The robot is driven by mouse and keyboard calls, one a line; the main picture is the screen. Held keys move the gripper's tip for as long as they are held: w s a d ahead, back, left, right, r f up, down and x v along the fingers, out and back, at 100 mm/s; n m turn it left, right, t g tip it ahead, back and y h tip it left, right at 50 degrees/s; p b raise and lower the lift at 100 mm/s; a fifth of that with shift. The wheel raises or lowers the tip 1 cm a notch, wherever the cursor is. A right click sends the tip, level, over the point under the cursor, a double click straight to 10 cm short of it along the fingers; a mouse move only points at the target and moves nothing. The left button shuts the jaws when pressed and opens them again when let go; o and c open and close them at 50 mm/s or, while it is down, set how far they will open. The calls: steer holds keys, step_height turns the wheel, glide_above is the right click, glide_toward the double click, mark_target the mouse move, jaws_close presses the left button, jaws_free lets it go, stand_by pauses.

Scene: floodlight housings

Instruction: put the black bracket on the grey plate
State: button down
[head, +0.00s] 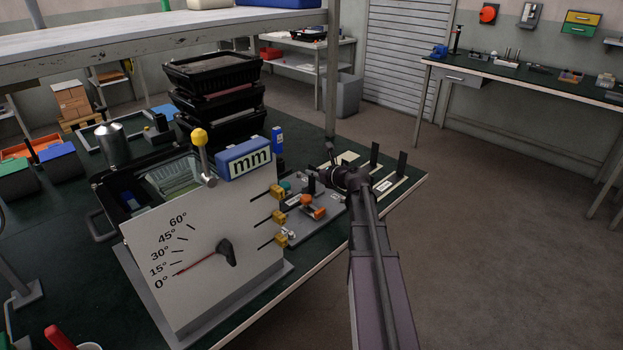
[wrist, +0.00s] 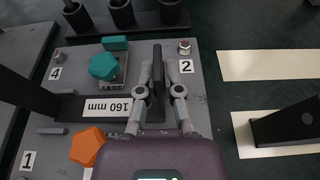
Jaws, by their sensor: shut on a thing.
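My gripper (wrist: 158,72) is shut on a black bracket (wrist: 158,88), with one finger on each side of its upright part. The bracket's flat foot appears to run left and bears a "160 mm" label. In the wrist view the bracket is over the grey plate (wrist: 200,118), close to the bolt by the "2" label. I cannot tell whether it touches the plate. In the head view my gripper (head: 328,172) is at the plate (head: 312,232), and my arm hides much of that area.
A teal knob (wrist: 103,66) and an orange knob (wrist: 88,146) stand on the plate left of the bracket. Another black bracket (wrist: 285,125) stands on a pale strip to the right. The big angle-scale panel (head: 200,250) stands left of the plate.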

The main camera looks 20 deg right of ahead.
steer(key=shift+f, duration=0.3)
steer(key=c, duration=1.2)
jaws_free()
steer(key=shift+c, duration=0.2)
steer(key=o, duration=0.4)
steer(key=shift+o, duration=0.2)
steer(key=shift+r, duration=0.1)
steer(key=shift+r, duration=0.1)
steer(key=p+v, duration=0.3)
steer(key=v, duration=0.9)
